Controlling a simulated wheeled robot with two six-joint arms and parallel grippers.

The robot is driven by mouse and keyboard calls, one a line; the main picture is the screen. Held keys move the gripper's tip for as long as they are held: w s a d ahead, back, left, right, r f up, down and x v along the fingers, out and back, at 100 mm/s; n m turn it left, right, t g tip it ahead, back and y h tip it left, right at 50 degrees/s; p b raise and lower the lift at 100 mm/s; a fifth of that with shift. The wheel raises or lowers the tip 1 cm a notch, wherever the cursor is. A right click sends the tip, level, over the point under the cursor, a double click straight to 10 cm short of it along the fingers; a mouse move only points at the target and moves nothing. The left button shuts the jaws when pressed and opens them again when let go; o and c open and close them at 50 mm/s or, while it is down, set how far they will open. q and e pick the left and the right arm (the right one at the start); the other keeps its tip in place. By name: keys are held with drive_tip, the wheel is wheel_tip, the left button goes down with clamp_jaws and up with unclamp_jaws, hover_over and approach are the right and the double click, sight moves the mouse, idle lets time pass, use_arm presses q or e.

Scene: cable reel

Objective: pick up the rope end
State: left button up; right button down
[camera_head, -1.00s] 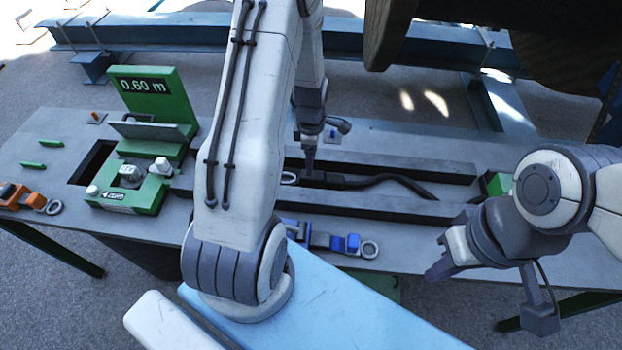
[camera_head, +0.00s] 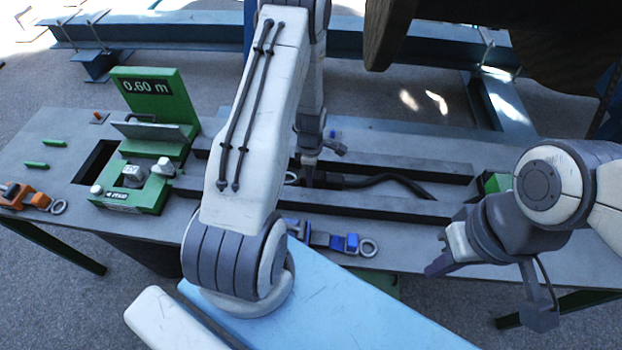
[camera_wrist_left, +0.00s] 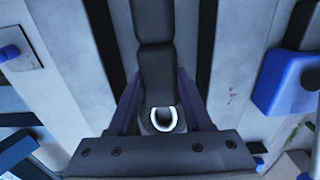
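The black rope (camera_head: 392,179) lies in the long channel on the bench and bends toward its right end. Its thicker end, with a pale ring (camera_head: 291,177), is at the left, partly hidden by my left arm. My left gripper (camera_head: 308,182) points down at this end. In the left wrist view the dark rope end (camera_wrist_left: 157,72) runs between the two purple fingers (camera_wrist_left: 160,90), with its ring near the palm. The fingertips look close against its sides; contact is not clear. My right gripper (camera_head: 436,268) hangs apart from the rope, over the bench's front edge; its finger gap is not clear.
Grey rails (camera_head: 400,209) border the channel. A green device with a 0.60 m sign (camera_head: 147,87) stands at the left. Blue clamp pieces (camera_head: 345,243) lie at the front and orange ones (camera_head: 22,195) at far left. A large dark reel (camera_head: 392,30) overhangs the upper right.

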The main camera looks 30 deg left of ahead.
use_arm(q)
clamp_jaws()
drive_tip(key=shift+w, duration=0.1)
idle(1.1)
